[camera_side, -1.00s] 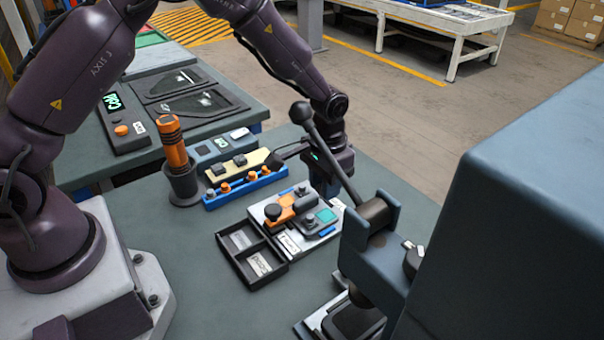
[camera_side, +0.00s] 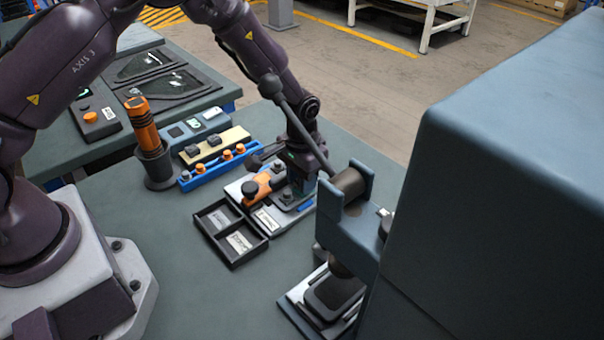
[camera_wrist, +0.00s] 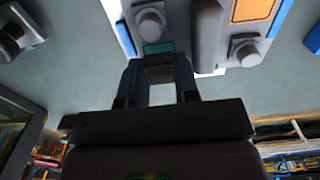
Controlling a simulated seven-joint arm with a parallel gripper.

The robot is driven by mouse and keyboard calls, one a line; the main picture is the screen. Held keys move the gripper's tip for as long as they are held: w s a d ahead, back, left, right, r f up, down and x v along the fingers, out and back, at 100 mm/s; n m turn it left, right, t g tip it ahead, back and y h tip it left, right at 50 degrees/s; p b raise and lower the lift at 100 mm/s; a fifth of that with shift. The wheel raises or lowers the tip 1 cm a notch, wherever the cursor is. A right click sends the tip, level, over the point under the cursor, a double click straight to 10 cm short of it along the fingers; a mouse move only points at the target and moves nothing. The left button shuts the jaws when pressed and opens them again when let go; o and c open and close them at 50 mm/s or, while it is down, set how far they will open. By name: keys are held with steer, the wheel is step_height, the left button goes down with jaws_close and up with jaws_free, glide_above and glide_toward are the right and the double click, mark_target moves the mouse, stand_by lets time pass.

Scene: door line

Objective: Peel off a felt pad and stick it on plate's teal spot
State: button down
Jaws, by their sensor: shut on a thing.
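The light plate (camera_side: 281,222) lies on the bench and carries an orange clamp, grey blocks and a knob. It also shows at the top of the wrist view (camera_wrist: 123,32). Its teal spot (camera_wrist: 157,47) shows just beyond my fingertips in the wrist view; in the side view my gripper hides it. My gripper (camera_side: 301,190) is down over the plate's far right part. In the wrist view my gripper (camera_wrist: 159,64) is shut on a small dark grey piece, apparently the felt pad (camera_wrist: 160,73). I cannot tell whether the pad touches the plate.
A black two-compartment tray (camera_side: 211,234) with white labels stands left of the plate. A blue rack (camera_side: 212,170) and an orange tool in a dark holder (camera_side: 156,168) are behind it. A press with a long lever (camera_side: 295,112) stands close on the right.

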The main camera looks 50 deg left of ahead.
steer(key=shift+f, duration=0.65)
stand_by(1.7)
steer(key=c, duration=0.8)
jaws_free()
steer(key=shift+a, duration=0.15)
steer(key=shift+a, duration=0.1)
steer(key=r, duration=1.3)
steer(key=shift+d, duration=0.4)
